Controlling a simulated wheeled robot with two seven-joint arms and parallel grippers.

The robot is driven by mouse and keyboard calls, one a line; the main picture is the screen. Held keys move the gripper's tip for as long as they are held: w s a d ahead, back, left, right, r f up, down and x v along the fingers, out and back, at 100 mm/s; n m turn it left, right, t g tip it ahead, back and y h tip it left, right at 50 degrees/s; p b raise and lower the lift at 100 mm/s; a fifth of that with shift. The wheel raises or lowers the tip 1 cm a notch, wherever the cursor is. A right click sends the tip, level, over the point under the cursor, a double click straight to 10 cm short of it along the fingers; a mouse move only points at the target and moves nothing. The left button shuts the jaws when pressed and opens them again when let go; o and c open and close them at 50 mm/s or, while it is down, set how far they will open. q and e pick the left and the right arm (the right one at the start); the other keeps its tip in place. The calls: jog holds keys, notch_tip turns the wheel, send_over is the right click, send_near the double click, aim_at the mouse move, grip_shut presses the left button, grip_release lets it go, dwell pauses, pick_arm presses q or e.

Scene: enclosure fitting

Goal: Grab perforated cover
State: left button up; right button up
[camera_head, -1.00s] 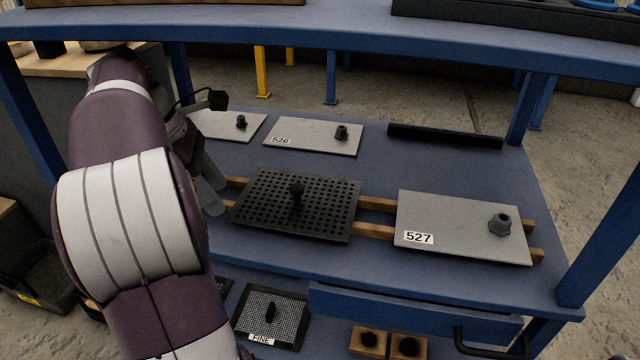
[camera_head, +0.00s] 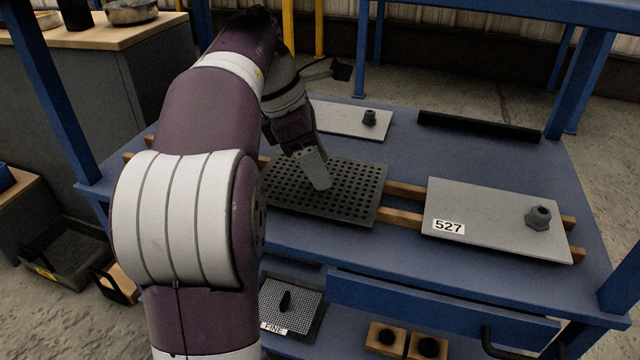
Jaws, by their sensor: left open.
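The perforated cover (camera_head: 350,188) is a dark plate full of round holes. It lies on wooden rails on the blue bench, left of the plate marked 527. My left gripper (camera_head: 317,172) is over the middle of the cover, pointing down, and it is open. Its finger hides the cover's knob, and my arm hides the cover's left part. I cannot tell whether the fingers touch the knob. My right gripper is not in view.
A grey plate marked 527 (camera_head: 490,217) with a dark knob lies on the rails to the right. Another grey plate (camera_head: 345,119) and a black bar (camera_head: 478,127) lie behind. A mesh cover labelled FINE (camera_head: 303,308) sits on the lower shelf. Bench posts stand around.

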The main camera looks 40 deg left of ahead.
pick_arm(q)
grip_shut()
jog(key=shift+r, duration=0.1)
